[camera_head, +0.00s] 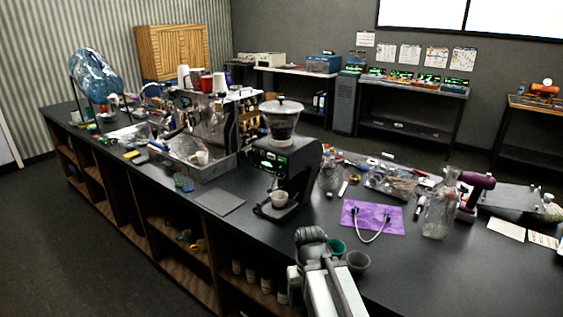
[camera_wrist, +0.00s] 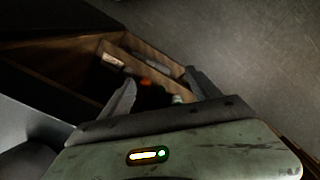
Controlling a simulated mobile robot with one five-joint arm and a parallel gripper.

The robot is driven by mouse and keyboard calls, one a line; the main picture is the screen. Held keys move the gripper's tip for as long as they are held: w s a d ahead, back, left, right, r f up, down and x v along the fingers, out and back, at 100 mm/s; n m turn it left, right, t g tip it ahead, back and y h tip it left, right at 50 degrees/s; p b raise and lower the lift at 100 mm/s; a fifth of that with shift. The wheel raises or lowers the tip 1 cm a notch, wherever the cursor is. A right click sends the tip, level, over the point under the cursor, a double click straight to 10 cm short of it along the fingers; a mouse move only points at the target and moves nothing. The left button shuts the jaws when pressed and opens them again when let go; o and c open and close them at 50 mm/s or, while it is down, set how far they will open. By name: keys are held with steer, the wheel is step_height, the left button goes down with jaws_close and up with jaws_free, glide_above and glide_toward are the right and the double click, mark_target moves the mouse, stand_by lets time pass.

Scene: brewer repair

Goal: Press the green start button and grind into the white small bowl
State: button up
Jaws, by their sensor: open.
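The black coffee grinder (camera_head: 295,178) stands on the dark counter with a clear hopper (camera_head: 283,120) on top. Small green lights show on its front panel (camera_head: 270,163); I cannot tell which one is the start button. The white small bowl (camera_head: 279,199) sits upright on the grinder's base, below the panel. My gripper (camera_wrist: 164,88) is open and empty in the wrist view, with its two fingers apart. It faces wooden shelving and grey floor, and neither grinder nor bowl shows there. My arm rises at the bottom of the head view, in front of and right of the grinder.
The dark counter (camera_head: 223,227) is clear left of the grinder, apart from a flat grey mat (camera_head: 219,201). Green and grey cups (camera_head: 357,262) stand beside my arm. An espresso machine (camera_head: 205,140) stands behind left.

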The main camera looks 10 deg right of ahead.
jaws_close()
stand_by(1.8)
